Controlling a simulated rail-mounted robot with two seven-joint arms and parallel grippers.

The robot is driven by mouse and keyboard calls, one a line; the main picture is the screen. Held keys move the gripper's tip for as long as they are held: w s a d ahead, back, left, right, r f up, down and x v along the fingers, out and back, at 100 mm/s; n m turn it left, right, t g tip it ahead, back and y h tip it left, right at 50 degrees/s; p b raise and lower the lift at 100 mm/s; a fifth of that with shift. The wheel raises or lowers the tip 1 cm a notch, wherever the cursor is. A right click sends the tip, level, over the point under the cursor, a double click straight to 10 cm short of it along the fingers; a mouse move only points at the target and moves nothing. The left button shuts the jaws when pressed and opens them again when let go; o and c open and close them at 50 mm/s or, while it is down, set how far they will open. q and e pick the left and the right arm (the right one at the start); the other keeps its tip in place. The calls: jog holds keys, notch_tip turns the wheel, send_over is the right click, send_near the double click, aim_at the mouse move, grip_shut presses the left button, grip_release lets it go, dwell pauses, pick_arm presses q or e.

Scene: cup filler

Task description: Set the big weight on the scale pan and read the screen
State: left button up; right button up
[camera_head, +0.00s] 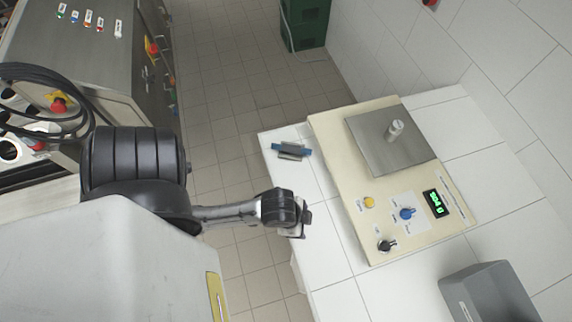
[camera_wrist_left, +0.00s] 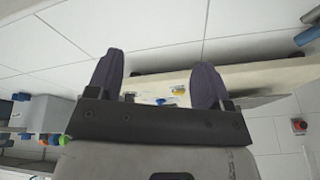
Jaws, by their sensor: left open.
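A metal cylindrical weight (camera_head: 394,131) stands on the square steel scale pan (camera_head: 370,150) of the cream-coloured scale (camera_head: 340,165). The screen (camera_head: 436,203) on the scale's front panel is lit with green digits; they are tilted and too small to read surely. My left gripper (camera_head: 304,220) is by the table's left edge, to the left of the scale and apart from the weight. In the left wrist view its two fingers (camera_wrist_left: 157,78) are spread and empty, with the scale's panel showing beyond them. My right gripper is not in view.
Yellow (camera_head: 369,202), blue (camera_head: 407,213) and black (camera_head: 387,245) knobs sit on the panel. A small blue and grey item (camera_head: 291,151) lies on the white table left of the scale. A grey bin (camera_head: 490,293) stands at lower right. Bare table lies between the scale and my gripper.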

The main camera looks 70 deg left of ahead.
pick_arm(q)
jog(key=s+n, duration=0.1)
jog(key=s, duration=0.1)
jog(key=s+a+n, duration=0.1)
jog(key=shift+s+r+n, duration=0.2)
jog(key=shift+r+n, duration=0.1)
jog(key=shift+r, duration=0.05)
jog(key=shift+d+r, duration=0.1)
notch_tip(320, 180, up, 20)
jog(key=p, duration=2)
jog(key=shift+f, duration=0.2)
jog(key=shift+f, duration=0.1)
dwell(0.7)
